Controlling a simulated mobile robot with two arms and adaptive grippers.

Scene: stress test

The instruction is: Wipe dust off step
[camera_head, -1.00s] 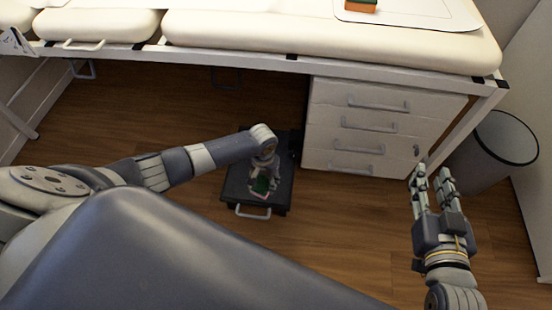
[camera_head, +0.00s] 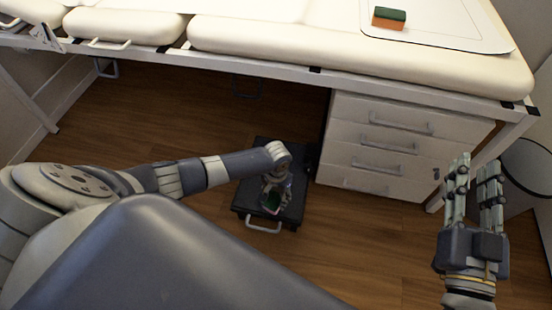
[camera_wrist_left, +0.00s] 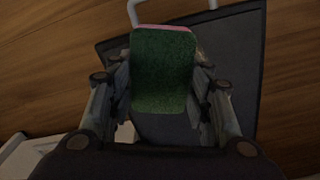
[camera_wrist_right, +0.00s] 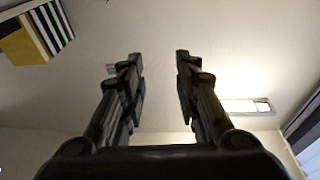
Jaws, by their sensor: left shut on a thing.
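The black step (camera_head: 246,196) stands on the wood floor below the bed and has a pale handle on its near side. It also shows in the left wrist view (camera_wrist_left: 232,62). My left gripper (camera_head: 272,203) is over the step, shut on a green sponge with a pinkish edge (camera_wrist_left: 163,72). The sponge lies between its fingers. I cannot tell whether the sponge touches the step, and no dust can be made out. My right gripper (camera_head: 474,165) is raised at the right, open and empty, its fingers (camera_wrist_right: 160,62) apart.
A cream bed (camera_head: 350,58) on a white frame runs across the back, with a green and orange sponge (camera_head: 389,18) on it. A white drawer cabinet (camera_head: 400,145) stands right of the step. A grey bin (camera_head: 525,172) is at the far right. Floor in front is clear.

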